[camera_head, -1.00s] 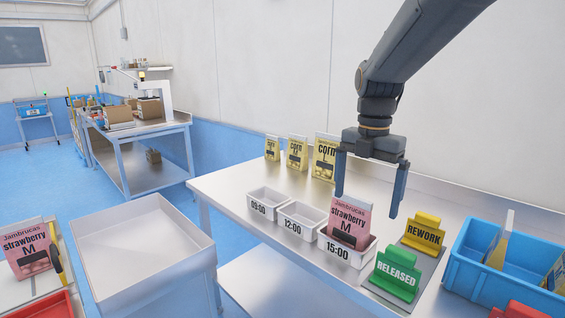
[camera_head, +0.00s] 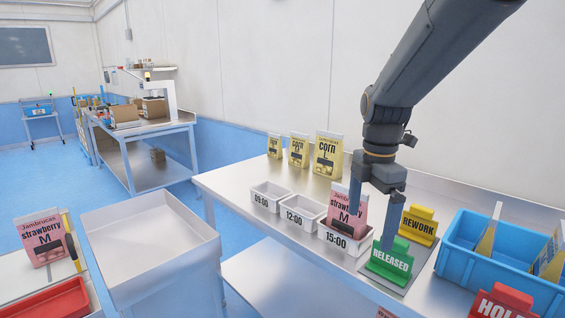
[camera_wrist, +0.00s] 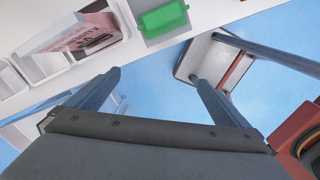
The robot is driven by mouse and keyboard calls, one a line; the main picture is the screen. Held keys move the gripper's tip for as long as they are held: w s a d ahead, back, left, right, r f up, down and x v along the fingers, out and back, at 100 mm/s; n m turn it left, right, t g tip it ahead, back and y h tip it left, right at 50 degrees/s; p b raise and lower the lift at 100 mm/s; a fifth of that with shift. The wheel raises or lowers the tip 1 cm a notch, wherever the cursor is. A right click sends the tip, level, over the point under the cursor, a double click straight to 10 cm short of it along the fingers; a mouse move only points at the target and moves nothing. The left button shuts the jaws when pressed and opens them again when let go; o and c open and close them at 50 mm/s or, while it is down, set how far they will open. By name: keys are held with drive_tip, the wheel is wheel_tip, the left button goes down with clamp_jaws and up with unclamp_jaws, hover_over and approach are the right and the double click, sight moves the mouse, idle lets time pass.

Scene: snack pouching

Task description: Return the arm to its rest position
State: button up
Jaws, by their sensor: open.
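My gripper (camera_head: 372,220) is open and empty. In the head view it hangs in front of the table, its fingers overlapping the 15:00 bin and the green RELEASED sign. In the wrist view the two fingers (camera_wrist: 155,80) are spread apart with nothing between them. A pink strawberry pouch (camera_head: 345,212) stands in the white 15:00 bin (camera_head: 334,239); it also shows in the wrist view (camera_wrist: 85,35). The green RELEASED sign (camera_head: 388,263) stands beside the bin and shows in the wrist view (camera_wrist: 163,18).
White 09:00 (camera_head: 262,200) and 12:00 (camera_head: 293,217) bins stand left on the steel table (camera_head: 235,183). Several yellow corn pouches (camera_head: 299,150) stand behind. A yellow REWORK sign (camera_head: 418,226), blue crate (camera_head: 462,257) and red HOLD sign (camera_head: 500,302) are right.

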drive_tip(key=s+f+m, duration=1.2)
drive_tip(key=s+m, duration=0.2)
drive_tip(key=m, duration=0.7)
drive_tip(key=shift+t, duration=0.4)
